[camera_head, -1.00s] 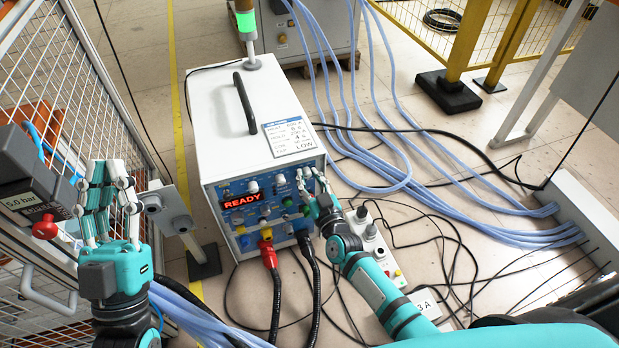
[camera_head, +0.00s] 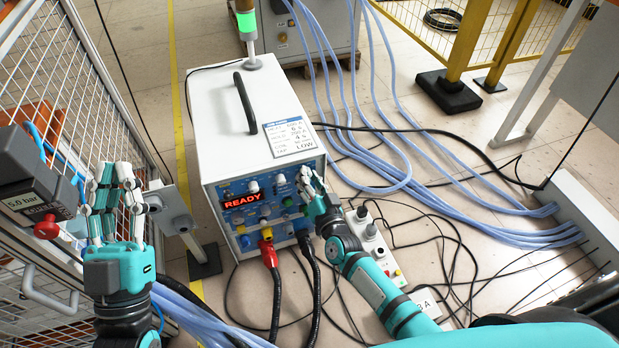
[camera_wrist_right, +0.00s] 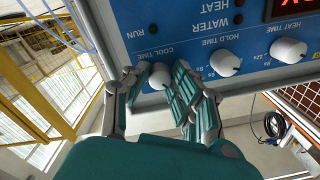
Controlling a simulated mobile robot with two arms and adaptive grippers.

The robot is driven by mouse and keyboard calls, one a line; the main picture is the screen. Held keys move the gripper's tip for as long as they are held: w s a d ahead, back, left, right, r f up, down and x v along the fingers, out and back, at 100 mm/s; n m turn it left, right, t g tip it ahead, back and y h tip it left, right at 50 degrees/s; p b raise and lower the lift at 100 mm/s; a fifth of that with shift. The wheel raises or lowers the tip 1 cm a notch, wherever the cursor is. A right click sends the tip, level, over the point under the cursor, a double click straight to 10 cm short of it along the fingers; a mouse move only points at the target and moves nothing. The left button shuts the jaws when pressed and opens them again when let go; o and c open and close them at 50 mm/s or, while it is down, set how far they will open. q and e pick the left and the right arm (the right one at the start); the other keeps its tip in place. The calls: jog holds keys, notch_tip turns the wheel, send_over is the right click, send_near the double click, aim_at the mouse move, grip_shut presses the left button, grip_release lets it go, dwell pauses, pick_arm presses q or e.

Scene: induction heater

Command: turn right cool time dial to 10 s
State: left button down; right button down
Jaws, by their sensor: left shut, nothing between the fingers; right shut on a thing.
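The induction heater (camera_head: 240,115) is a white box with a blue front panel and a red READY display (camera_head: 242,201). In the right wrist view the white cool time dial (camera_wrist_right: 159,76) sits below the COOL TIME label, between the fingers of my right gripper (camera_wrist_right: 155,85). These fingers are closed on the dial, and its scale is mostly hidden. In the head view my right gripper (camera_head: 312,186) is at the panel's right side and covers the dial. My left gripper (camera_head: 118,190) is shut and empty, raised at the left, away from the heater.
Red and black cables (camera_head: 272,275) hang from the panel's lower part. A grey box with a red knob (camera_head: 46,227) is near my left gripper.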

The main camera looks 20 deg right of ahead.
pick_arm(q)
jog(key=shift+s+r+t, duration=0.2)
jog(key=shift+r+t, duration=0.1)
jog(key=shift+r, duration=0.2)
pick_arm(e)
jog(key=shift+m, duration=1.2)
pick_arm(q)
jog(key=shift+h, duration=0.3)
pick_arm(e)
jog(key=c, duration=1.1)
grip_release()
pick_arm(q)
jog(key=shift+f, duration=0.2)
jog(key=shift+r, duration=0.15)
pick_arm(e)
jog(key=s, duration=1.2)
jog(key=shift+d+f, duration=0.15)
jog(key=shift+d, duration=0.2)
